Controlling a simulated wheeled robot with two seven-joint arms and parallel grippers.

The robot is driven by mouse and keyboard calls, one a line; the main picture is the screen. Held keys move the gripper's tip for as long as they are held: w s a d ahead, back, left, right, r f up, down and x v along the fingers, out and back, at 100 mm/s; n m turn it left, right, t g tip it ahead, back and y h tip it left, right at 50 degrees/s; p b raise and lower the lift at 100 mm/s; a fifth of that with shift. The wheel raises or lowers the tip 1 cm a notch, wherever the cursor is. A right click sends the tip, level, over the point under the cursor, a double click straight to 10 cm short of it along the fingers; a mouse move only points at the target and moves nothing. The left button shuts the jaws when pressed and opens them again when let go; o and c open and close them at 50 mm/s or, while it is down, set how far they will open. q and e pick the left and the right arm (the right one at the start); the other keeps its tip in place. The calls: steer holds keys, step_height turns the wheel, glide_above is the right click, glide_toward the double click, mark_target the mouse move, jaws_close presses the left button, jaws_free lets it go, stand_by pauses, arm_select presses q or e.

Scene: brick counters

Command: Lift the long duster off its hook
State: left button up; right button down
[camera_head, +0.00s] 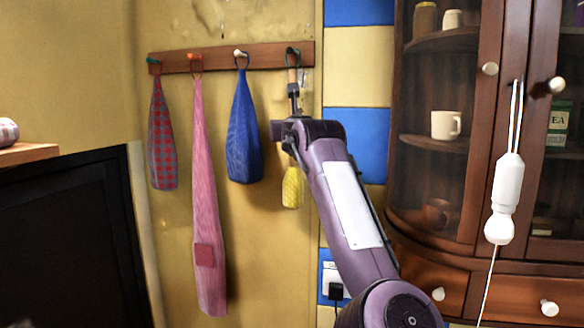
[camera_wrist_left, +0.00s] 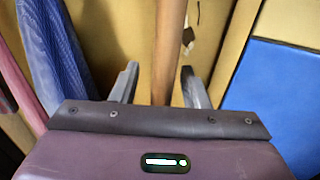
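The duster hangs upright from the rightmost hook of a wooden rail; its yellow head (camera_head: 292,187) shows below my gripper. Its wooden handle (camera_head: 292,76) shows above my gripper in the head view. In the left wrist view the handle (camera_wrist_left: 168,50) passes between the two fingers. My left gripper (camera_head: 294,98) is open around the handle, with a gap on the left side and the right finger close to it. It also shows in the left wrist view (camera_wrist_left: 160,84). My arm hides the middle of the duster. My right gripper is out of view.
The rail (camera_head: 222,57) also bears a blue cloth (camera_head: 243,125), a long pink cloth (camera_head: 205,190) and a checked cloth (camera_head: 162,135). A dark screen (camera_head: 65,240) is at lower left.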

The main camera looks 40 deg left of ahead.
arm_select(q)
jaws_close()
steer(key=shift+r, duration=0.25)
